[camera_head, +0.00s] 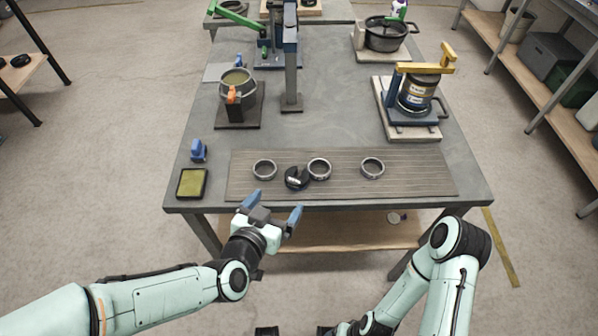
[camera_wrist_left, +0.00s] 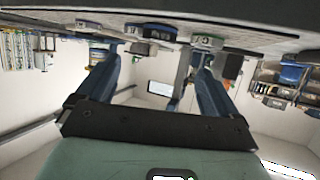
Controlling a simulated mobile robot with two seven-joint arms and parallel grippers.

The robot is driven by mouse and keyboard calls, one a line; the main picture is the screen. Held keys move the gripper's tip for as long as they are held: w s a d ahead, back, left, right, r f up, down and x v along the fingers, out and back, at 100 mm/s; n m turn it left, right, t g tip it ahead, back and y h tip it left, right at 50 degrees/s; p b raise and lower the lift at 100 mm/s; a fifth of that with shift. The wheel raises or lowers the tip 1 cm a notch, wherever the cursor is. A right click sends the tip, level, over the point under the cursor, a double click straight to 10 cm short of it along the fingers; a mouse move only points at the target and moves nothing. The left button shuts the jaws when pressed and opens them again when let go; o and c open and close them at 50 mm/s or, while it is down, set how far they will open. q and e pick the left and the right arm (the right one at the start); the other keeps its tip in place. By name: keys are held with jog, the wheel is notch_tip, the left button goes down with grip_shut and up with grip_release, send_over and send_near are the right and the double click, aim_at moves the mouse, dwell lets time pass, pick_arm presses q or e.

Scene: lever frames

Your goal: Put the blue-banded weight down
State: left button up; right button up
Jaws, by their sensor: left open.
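A black notched piece (camera_head: 297,177) lies between the left and middle ones, close against the middle one. Band colours are too small to tell in the head view. My left gripper (camera_head: 273,206) is open and empty, just off the table's front edge, below the left ring and black piece. In the left wrist view, its two blue fingers (camera_wrist_left: 160,58) stand apart with nothing between them. My right gripper is out of view.
A yellow-topped pad (camera_head: 191,183) and a blue object (camera_head: 198,150) are left of the mat. Farther back stand a pot on a dark stand (camera_head: 237,85), a grey post (camera_head: 291,75) and a yellow-lever device (camera_head: 418,90). The mat's right end is clear.

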aim_at(294, 180)
pick_arm(q)
jog(key=x, duration=0.6)
jog(key=shift+s+f+b, duration=0.1)
jog(key=shift+f+b, duration=0.05)
jog(key=shift+b, duration=0.25)
jog(key=shift+b+x, duration=0.3)
jog(key=shift+x, duration=2.65)
jog(key=c, duration=1.7)
